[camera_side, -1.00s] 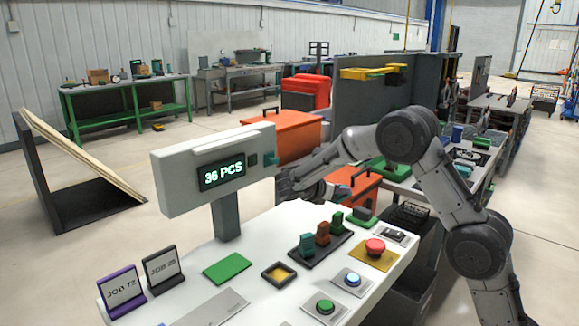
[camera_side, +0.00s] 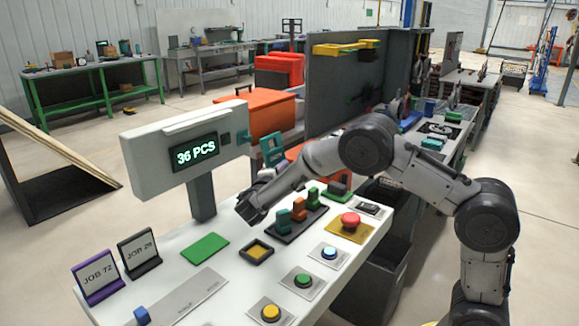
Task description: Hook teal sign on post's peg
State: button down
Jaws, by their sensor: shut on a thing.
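A teal piece (camera_side: 271,150) with openings through it stands in the air just right of the grey display box (camera_side: 172,150). I cannot tell if it is the sign or a part of the box. A small teal stub (camera_side: 243,137) juts from the box's right side, which could be the peg. The box sits on a grey post (camera_side: 202,198). My gripper (camera_side: 247,213) is low over the white table, right of the post and below the teal piece, visibly apart from it. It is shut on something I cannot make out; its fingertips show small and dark.
The white table (camera_side: 215,258) carries a rack (camera_side: 290,230) of coloured blocks right of my gripper, a red button (camera_side: 350,220), several other buttons and a green pad (camera_side: 204,249). Orange bins (camera_side: 265,108) are behind.

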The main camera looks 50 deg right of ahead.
jog(key=shift+w+m, duration=0.2)
jog(key=shift+m, duration=0.1)
jog(key=w+f, duration=0.1)
jog(key=w, duration=0.8)
jog(key=shift+f, duration=0.15)
dwell(0.8)
dwell(0.6)
jog(key=c, duration=0.7)
grip_release()
jog(key=shift+c, duration=0.2)
